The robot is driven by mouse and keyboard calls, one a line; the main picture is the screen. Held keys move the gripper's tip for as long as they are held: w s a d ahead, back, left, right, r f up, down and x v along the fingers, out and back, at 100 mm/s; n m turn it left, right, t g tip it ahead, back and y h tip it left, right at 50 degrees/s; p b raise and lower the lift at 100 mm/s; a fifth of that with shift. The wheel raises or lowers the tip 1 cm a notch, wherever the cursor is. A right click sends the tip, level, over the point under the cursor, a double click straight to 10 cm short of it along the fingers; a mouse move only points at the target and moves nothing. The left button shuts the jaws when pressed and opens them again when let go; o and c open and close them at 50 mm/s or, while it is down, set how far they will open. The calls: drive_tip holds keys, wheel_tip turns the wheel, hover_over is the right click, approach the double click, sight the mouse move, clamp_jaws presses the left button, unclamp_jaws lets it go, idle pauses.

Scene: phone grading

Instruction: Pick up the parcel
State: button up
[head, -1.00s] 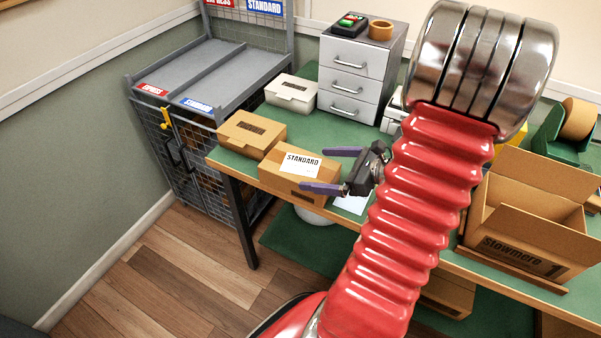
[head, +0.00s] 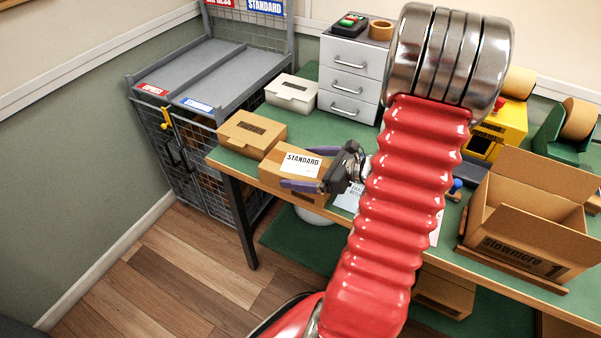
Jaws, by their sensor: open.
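The parcel (head: 270,173) is a brown cardboard box with a white label reading STANDARD on top. It sits on the green-topped table near its front left edge. My gripper (head: 305,168) is open at the parcel's right end. Its two purple fingers reach left, one along the near side and one toward the far side, around the parcel. I cannot tell whether the fingers touch it. My red ribbed arm comes in from the lower middle and hides part of the table.
Another brown box (head: 252,134) stands just left of the parcel, with a white box (head: 291,93) behind. A grey drawer unit (head: 353,78) stands at the back. An open carton (head: 528,212) is at right. The two-lane EXPRESS and STANDARD rack (head: 205,70) stands at left.

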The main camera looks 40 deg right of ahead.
drive_tip(key=shift+w+a+f, duration=0.2)
drive_tip(key=shift+w+f, duration=0.05)
drive_tip(key=shift+w, duration=0.3)
drive_tip(key=shift+c, duration=0.5)
drive_tip(key=c, duration=1)
drive_tip(key=shift+r, duration=0.1)
drive_tip(key=shift+r, duration=4.95)
